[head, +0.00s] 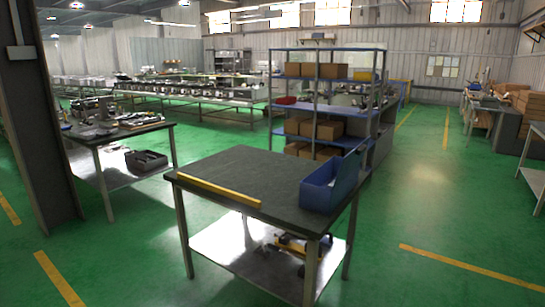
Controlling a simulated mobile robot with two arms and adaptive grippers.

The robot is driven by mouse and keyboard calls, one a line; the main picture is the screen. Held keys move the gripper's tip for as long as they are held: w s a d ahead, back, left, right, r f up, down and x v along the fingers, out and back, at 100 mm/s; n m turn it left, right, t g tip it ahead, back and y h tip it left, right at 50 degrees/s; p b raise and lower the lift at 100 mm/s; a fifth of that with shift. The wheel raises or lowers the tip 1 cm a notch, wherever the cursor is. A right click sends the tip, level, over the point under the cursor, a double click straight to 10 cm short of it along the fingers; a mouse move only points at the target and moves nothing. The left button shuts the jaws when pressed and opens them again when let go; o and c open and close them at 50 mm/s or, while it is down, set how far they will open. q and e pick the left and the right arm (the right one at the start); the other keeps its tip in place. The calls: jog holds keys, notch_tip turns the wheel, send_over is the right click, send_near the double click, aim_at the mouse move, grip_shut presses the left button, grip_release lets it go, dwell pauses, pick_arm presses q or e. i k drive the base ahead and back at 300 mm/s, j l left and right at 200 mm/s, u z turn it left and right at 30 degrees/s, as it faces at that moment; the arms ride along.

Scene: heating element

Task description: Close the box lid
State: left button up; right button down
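A blue box (318,198) stands on the right front corner of a dark-topped table (240,170) in the head view. Its blue lid (349,172) stands raised at the box's right side, so the box is open at the top. I cannot see what is inside it. Neither of my grippers shows in the head view.
A yellow strip (218,190) lies along the table's front left edge. The lower metal shelf (225,247) holds tools. A blue shelf rack (327,52) with cartons stands behind, and another workbench (120,131) stands left beside a dark pillar (45,130). Green floor (430,215) is clear to the right.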

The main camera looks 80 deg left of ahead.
aim_at(353, 159)
jog(key=u, duration=1.95)
